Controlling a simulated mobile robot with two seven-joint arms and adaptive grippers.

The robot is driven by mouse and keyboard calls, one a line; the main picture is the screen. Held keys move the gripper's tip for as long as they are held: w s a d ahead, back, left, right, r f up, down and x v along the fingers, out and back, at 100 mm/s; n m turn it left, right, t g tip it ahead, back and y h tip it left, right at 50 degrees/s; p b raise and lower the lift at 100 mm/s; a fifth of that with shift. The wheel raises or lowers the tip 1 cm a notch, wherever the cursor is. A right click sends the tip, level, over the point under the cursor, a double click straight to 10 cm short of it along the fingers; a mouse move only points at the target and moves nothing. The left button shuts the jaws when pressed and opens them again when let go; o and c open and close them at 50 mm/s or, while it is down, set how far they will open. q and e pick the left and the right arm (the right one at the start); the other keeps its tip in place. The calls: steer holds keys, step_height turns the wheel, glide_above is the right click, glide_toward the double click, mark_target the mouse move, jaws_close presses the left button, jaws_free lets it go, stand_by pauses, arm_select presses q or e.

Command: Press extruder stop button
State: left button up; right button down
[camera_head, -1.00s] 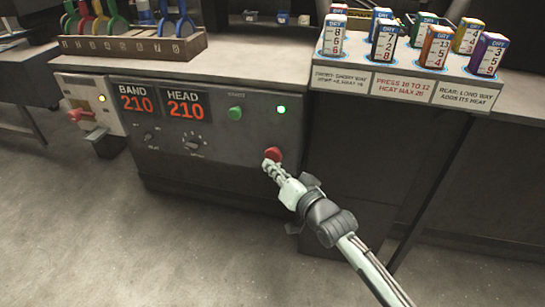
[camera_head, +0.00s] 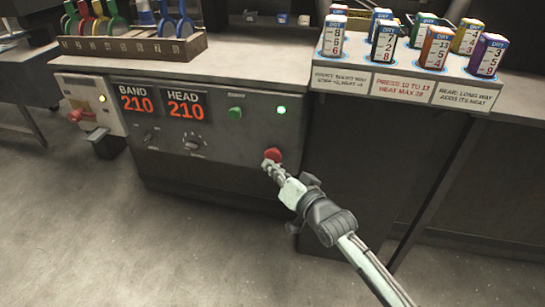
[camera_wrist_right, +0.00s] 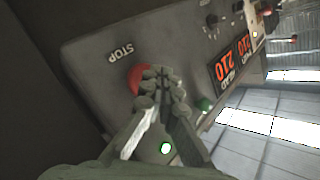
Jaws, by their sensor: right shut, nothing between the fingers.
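The red stop button (camera_head: 273,154) sits at the lower right of the extruder's grey front panel (camera_head: 235,150). In the right wrist view the red button (camera_wrist_right: 135,77) shows beside the word STOP, partly hidden by my fingers. My right gripper (camera_head: 268,164) is shut and empty, its fingertips at the button's lower left edge in the head view. In the right wrist view the fingertips (camera_wrist_right: 158,72) overlap the button; I cannot tell whether they touch it. My left gripper is not in view.
A green button (camera_head: 235,113) and a lit green lamp (camera_head: 281,110) are above on the panel. Two displays (camera_head: 185,105) read 210. A side box (camera_head: 90,104) has another red knob. Several labelled cartons (camera_head: 437,47) stand on the right counter. Floor in front is clear.

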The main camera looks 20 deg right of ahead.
steer(key=shift+w+d, duration=0.2)
steer(key=shift+w, duration=0.1)
steer(key=shift+w+d, duration=0.5)
steer(key=shift+w, duration=0.2)
stand_by(1.2)
steer(key=shift+s+a+r, duration=0.1)
steer(key=shift+s, duration=0.05)
steer(key=shift+s+a+p, duration=0.6)
steer(key=shift+s+p, duration=0.25)
steer(key=shift+s, duration=0.1)
